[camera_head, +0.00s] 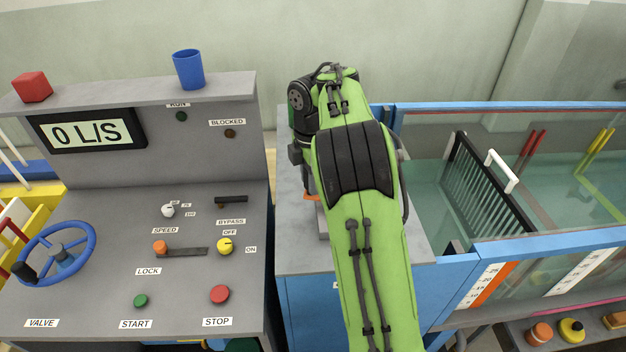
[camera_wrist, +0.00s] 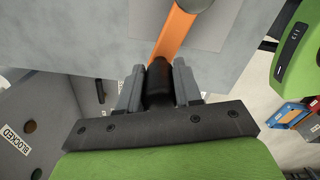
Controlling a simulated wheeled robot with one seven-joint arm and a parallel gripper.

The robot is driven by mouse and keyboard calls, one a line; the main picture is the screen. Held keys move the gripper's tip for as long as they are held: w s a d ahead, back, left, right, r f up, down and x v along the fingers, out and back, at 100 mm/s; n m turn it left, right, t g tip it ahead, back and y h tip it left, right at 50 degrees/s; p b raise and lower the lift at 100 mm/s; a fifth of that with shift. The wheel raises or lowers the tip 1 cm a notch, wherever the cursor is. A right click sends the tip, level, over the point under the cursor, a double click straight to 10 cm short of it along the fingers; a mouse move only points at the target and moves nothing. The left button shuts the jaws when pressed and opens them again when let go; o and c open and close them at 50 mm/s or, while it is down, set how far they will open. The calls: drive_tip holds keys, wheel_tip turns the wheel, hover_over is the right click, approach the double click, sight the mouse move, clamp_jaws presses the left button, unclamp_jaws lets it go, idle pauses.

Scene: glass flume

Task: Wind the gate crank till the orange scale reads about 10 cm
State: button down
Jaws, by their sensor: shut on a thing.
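In the wrist view my gripper (camera_wrist: 158,84) is shut on the black handle (camera_wrist: 158,70) of the gate crank. The crank's orange arm (camera_wrist: 174,32) runs up from the handle towards a grey hub at the top edge. In the head view my green arm hides the gripper and most of the crank; only a bit of orange (camera_head: 310,188) shows left of the arm.
The glass flume (camera_head: 520,249) holds water, a black rack (camera_head: 488,185) and red and yellow rods. A second white scale (camera_head: 584,271) is to the right. At left is a console with a blue valve wheel (camera_head: 56,252), a display reading 0 L/S (camera_head: 88,134) and a blue cup (camera_head: 188,70).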

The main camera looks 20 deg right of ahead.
drive_tip(key=shift+s+a+n, duration=0.1)
drive_tip(key=shift+s+n, duration=0.1)
drive_tip(key=shift+n, duration=0.1)
idle(0.4)
drive_tip(key=c, duration=0.8)
unclamp_jaws()
wheel_tip(320, 180, up, 16)
drive_tip(key=p, duration=0.8)
drive_tip(key=shift+f, duration=0.1)
